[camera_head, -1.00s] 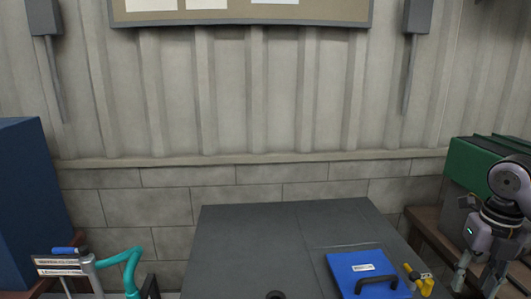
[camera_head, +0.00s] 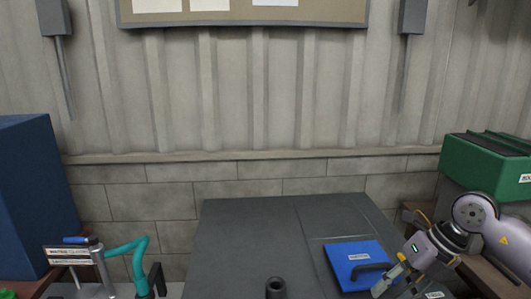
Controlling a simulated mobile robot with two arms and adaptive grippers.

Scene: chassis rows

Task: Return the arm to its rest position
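My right arm comes in from the right edge. Its grey gripper (camera_head: 392,290) points down and to the left, over the right front of the dark table (camera_head: 245,235). Its two fingers look apart, and the tips are near the lower edge of the picture. My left gripper is not in view.
A blue panel with a black handle (camera_head: 350,256) lies beside the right gripper. A dark upright tube (camera_head: 275,287) stands at the front middle. A teal bent tube (camera_head: 140,262) is at left, a green case (camera_head: 480,160) at right. The table's back left is clear.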

